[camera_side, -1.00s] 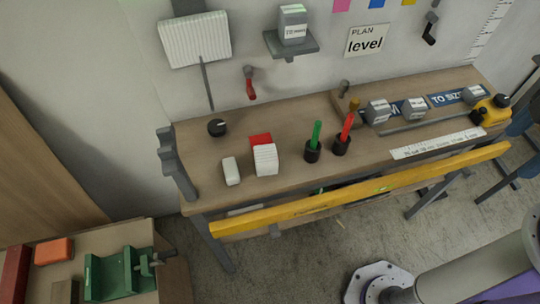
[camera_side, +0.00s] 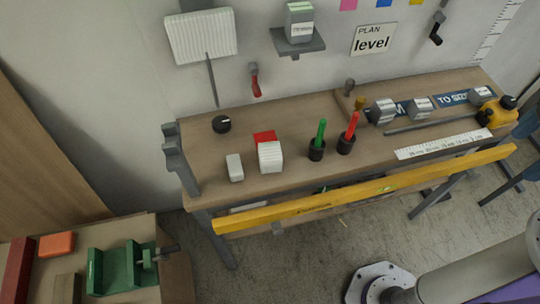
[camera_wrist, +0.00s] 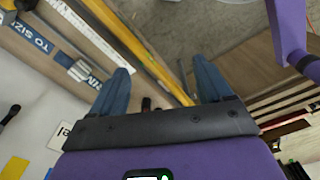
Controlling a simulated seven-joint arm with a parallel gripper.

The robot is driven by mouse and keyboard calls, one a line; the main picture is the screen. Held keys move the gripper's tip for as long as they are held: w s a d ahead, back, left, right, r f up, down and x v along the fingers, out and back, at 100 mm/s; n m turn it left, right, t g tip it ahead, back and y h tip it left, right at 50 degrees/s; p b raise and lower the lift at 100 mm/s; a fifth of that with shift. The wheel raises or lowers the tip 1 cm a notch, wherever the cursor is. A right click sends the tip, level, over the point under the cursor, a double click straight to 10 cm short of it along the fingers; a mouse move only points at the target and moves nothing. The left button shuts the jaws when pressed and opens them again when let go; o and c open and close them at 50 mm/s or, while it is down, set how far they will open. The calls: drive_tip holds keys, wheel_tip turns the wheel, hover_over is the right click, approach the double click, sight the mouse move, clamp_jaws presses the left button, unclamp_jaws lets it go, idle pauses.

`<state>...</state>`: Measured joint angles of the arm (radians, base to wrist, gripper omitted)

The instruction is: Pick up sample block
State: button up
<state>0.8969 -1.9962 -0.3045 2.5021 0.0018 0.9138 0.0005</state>
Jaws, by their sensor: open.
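No block can be told for certain as the sample block. In the side view, grey blocks with white labels sit on the bench's right half: a left one (camera_side: 381,111), a middle one (camera_side: 419,107) and a right one (camera_side: 477,96). Another labelled grey block (camera_side: 299,22) stands on a small wall shelf (camera_side: 298,43). One labelled grey block (camera_wrist: 80,70) shows left of the fingers.
A long yellow level (camera_side: 370,189) runs along the bench's (camera_side: 210,189) front edge. Dark cups hold a green tool (camera_side: 320,132) and a red tool (camera_side: 352,125). A green vise (camera_side: 118,268) sits on a table lower left. The floor before the bench is mostly open.

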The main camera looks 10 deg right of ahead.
drive_tip(key=shift+o, duration=0.8)
